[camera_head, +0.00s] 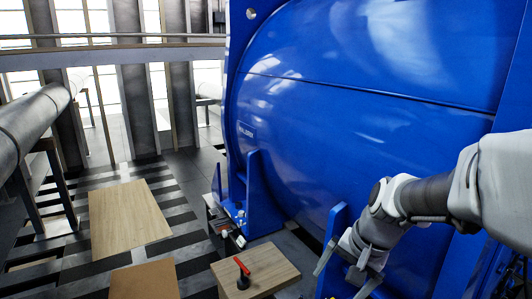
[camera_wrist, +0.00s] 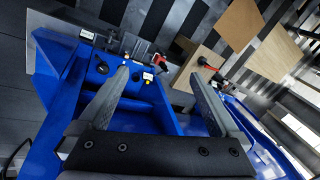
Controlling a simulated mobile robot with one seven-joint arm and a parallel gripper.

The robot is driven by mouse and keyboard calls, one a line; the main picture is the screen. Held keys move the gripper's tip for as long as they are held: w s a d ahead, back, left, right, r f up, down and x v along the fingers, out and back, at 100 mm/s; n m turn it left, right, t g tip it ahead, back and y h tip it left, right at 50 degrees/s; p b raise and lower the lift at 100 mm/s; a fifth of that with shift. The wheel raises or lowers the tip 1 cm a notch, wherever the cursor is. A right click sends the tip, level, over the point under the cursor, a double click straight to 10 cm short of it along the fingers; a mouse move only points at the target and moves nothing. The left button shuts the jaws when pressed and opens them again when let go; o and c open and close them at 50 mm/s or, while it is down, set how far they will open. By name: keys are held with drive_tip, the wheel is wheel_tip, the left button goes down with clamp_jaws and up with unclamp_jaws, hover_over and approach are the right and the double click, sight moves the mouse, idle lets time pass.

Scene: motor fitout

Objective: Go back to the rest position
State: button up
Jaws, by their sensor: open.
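My gripper (camera_head: 345,274) is at the lower right of the head view, beside a blue upright bracket of the large blue motor housing (camera_head: 340,110). In the wrist view my gripper (camera_wrist: 158,80) has its two grey fingers spread wide apart, with nothing held between them. Beyond the fingers is a blue base (camera_wrist: 125,88) with a bolt hole and small fittings. I cannot tell whether the fingers touch anything. My arm reaches in from the right edge of the head view.
A small wooden-topped table (camera_head: 262,274) carries a red-handled black tool (camera_head: 242,268), which also shows in the wrist view (camera_wrist: 205,63). Small parts (camera_head: 228,230) sit by the left bracket. Wooden panels (camera_head: 125,218) lie on the striped floor. A large pipe (camera_head: 30,125) stands at left.

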drive_tip(key=s+r+n+t+h, duration=0.1)
drive_tip(key=s+r+n, duration=0.25)
drive_tip(key=s, duration=0.35)
drive_tip(key=s+r+n+t+h, duration=0.1)
drive_tip(key=s+r+n+t, duration=0.2)
drive_tip(key=s, duration=0.4)
wheel_tip(320, 180, up, 16)
drive_tip(key=g+p, duration=0.1)
drive_tip(key=p, duration=1.3)
drive_tip(key=shift+a+n+p, duration=0.3)
drive_tip(key=shift+n+p, duration=0.05)
drive_tip(key=shift+d+f, duration=0.1)
drive_tip(key=shift+f, duration=0.05)
